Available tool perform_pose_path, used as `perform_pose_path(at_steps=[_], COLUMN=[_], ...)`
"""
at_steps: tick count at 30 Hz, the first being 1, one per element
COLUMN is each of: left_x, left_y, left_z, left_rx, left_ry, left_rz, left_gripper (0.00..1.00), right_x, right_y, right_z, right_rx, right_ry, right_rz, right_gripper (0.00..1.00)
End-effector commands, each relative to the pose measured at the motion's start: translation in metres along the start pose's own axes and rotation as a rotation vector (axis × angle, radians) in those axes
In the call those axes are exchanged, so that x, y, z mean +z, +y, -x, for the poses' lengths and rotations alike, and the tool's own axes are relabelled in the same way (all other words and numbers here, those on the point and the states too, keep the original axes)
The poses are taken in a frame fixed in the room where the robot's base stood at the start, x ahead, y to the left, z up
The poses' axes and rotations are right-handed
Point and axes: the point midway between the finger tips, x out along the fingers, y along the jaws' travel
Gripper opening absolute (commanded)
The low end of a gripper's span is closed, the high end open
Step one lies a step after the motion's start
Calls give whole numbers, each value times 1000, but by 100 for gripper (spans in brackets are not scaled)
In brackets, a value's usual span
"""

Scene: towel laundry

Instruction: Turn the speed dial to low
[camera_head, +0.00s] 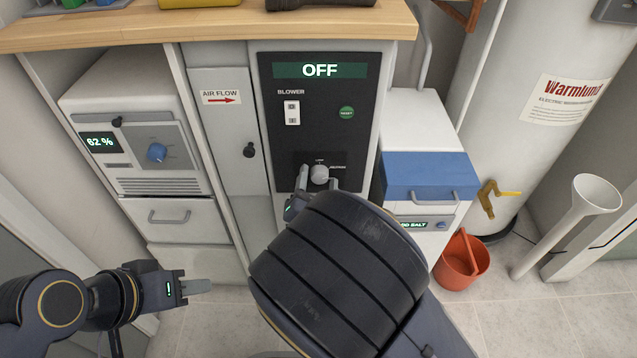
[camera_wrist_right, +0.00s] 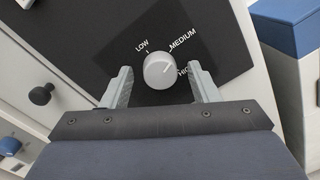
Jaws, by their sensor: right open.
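The speed dial (camera_head: 319,174) is a pale round knob low on the black blower panel (camera_head: 372,92). In the right wrist view the dial (camera_wrist_right: 159,70) has LOW, MEDIUM and HIGH printed around it, and a short mark on its face leans to the upper right, between MEDIUM and HIGH as far as I can tell. My right gripper (camera_wrist_right: 163,82) is open, with one finger on each side of the dial and visible gaps to it. In the head view my right arm hides part of this gripper (camera_head: 318,184). My left gripper (camera_head: 195,287) is far to the lower left, away from the panel; its finger gap is unclear.
The panel display (camera_head: 319,70) reads OFF. A white switch (camera_head: 292,113) and a green button (camera_head: 346,113) sit above the dial. A blue-and-white bin (camera_head: 430,175) stands to the right, with an orange bucket (camera_head: 461,262) on the floor. A wooden counter (camera_head: 215,27) overhangs the panel.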

Motion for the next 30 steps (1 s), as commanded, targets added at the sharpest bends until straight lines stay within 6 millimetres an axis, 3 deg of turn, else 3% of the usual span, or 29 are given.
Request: perform_pose_path(at_steps=[2,12,22,30], left_x=[0,0,-3,-10], left_y=[0,0,2,9], left_z=[0,0,5,20], left_rx=[0,0,0,0], left_ry=[0,0,0,0], left_rz=[0,0,0,0], left_gripper=[37,37,37,37], right_x=[0,0,1,3], right_y=[0,0,0,1], right_z=[0,0,0,0], right_rx=[0,0,1,6], right_ry=[0,0,-3,-12], right_rz=[0,0,51,228], right_gripper=[54,10,10,10])
